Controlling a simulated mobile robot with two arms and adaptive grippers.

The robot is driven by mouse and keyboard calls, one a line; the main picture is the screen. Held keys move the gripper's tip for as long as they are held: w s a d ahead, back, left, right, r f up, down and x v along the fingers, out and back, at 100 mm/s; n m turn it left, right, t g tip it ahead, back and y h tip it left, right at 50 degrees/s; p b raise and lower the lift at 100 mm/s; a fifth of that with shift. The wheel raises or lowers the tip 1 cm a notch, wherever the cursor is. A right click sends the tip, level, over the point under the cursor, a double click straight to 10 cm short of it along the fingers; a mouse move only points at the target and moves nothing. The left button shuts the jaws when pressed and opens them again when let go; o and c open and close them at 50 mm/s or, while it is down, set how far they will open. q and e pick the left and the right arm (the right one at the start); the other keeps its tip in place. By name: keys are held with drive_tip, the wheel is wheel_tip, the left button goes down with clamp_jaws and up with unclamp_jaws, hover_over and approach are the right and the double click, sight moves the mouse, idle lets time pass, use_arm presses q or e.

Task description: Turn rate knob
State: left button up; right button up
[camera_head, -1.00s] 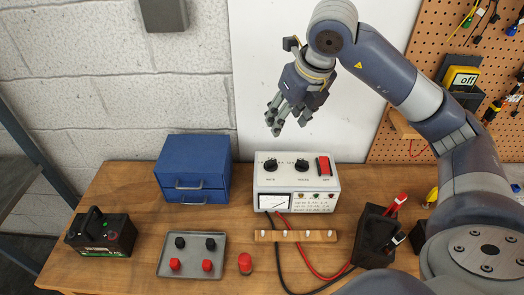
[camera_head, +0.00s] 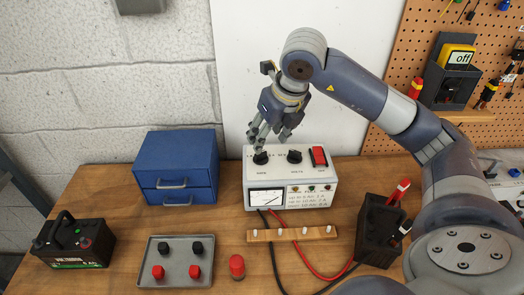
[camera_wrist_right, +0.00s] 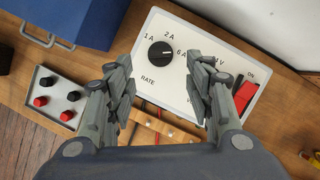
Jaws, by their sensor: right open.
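The rate knob (camera_wrist_right: 160,54) is a round black knob with a white mark on the white charger box (camera_head: 292,185). In the right wrist view it has labels 1A, 2A and 6A around it and RATE below. In the head view the rate knob (camera_head: 260,157) is at the left of the box's top, beside the volts knob (camera_head: 295,156) and a red switch (camera_head: 318,156). My right gripper (camera_head: 270,145) is open above the rate knob. In the wrist view its fingers (camera_wrist_right: 165,90) are spread to either side, with the knob between and beyond them. My left gripper is not in view.
A blue drawer box (camera_head: 178,150) stands left of the charger. In front are a grey tray (camera_head: 176,273) with red and black caps, a red cap (camera_head: 236,266) and a wooden peg strip (camera_head: 290,234). A black holder (camera_head: 376,232) with clamps stands right. A battery (camera_head: 75,243) sits far left.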

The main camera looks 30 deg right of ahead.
sight(262, 161)
drive_tip(key=p+x, duration=0.1)
drive_tip(key=x, duration=0.7)
drive_tip(key=shift+r, duration=0.1)
drive_tip(key=c, duration=1.1)
